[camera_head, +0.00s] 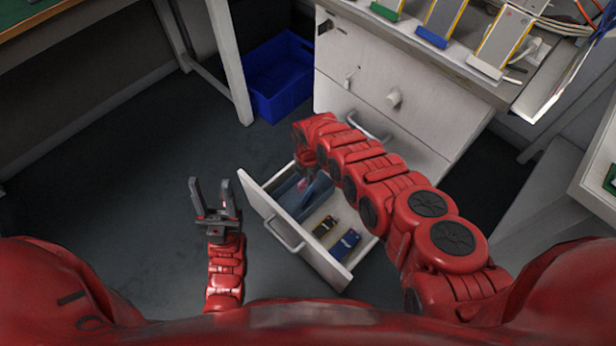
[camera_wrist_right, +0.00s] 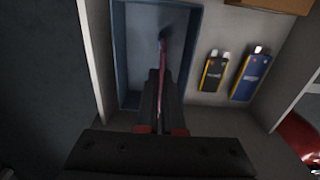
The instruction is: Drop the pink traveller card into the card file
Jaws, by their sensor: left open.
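The card file is a blue open-topped box (camera_wrist_right: 119,60) in the left part of the open drawer; part of it shows in the head view (camera_head: 290,187). The pink traveller card (camera_wrist_right: 163,58) appears edge-on as a thin pink strip in the right wrist view. My right gripper (camera_wrist_right: 161,72) is shut on the card and points down over the box, between its side walls. How deep the card's lower edge sits I cannot tell. In the head view my right arm hides most of the gripper. My left gripper (camera_head: 211,182) is open and empty, left of the drawer.
The white drawer (camera_head: 278,232) is pulled out of a white cabinet (camera_head: 405,80). Two pouch cells, one dark (camera_wrist_right: 214,72) and one blue (camera_wrist_right: 252,77), lie right of the box. A blue crate (camera_head: 280,75) stands on the floor behind. Floor left of the drawer is clear.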

